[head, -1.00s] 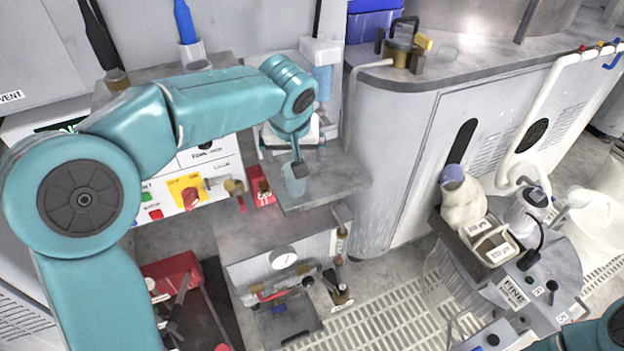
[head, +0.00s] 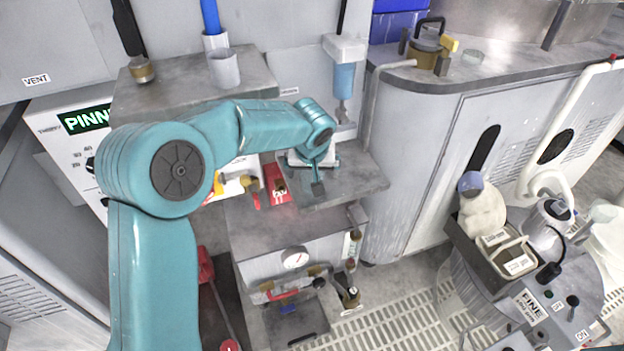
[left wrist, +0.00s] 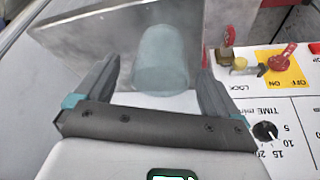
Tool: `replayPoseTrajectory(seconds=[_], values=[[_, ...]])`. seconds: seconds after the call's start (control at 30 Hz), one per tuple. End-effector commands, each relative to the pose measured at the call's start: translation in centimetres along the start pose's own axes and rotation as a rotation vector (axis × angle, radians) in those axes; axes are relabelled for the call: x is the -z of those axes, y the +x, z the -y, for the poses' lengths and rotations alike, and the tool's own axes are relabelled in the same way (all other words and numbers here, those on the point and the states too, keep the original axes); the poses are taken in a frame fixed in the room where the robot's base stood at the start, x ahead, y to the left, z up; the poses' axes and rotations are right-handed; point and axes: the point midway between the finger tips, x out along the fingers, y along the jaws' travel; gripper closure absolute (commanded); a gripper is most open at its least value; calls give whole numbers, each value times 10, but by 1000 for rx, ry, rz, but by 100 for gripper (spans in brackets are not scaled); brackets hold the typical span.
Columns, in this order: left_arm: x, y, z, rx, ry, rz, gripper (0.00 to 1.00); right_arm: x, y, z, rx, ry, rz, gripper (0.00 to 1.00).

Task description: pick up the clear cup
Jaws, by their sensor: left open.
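The clear cup (left wrist: 165,58) is a translucent, bluish tumbler in the left wrist view, standing on a grey metal shelf. My left gripper (left wrist: 158,72) is open, with one finger on each side of the cup in that view. I cannot tell whether either finger touches it. In the head view my left gripper (head: 318,189) points down over the front of the small grey shelf (head: 355,188), and I cannot make out the cup there behind it. My right gripper is out of view.
A pale cup (head: 224,70) stands on the upper shelf behind my left arm. A red block (head: 276,185) lies left of my gripper. A filter housing (head: 344,75) hangs behind. A gauge (head: 295,258) sits below the shelf. A control panel (left wrist: 285,115) is close at right in the wrist view.

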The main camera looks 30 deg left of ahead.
Motion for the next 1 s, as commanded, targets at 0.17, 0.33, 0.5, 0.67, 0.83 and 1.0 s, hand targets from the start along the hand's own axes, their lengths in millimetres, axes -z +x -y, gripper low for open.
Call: replayPoseTrajectory(seconds=[0.17, 0.33, 0.5, 0.67, 0.83, 1.0], values=[[0, 32, 1, 1, 0, 2, 4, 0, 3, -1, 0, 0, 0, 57], [1, 36, 2, 0, -1, -1, 4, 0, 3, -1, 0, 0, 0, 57], [1, 36, 2, 0, -1, 0, 30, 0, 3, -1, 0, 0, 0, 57], [0, 36, 2, 0, -1, 0, 59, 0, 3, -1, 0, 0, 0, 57], [0, 36, 2, 0, -1, 0, 59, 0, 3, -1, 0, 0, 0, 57], [2, 33, 1, 0, -1, -1, 59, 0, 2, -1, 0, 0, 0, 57]])
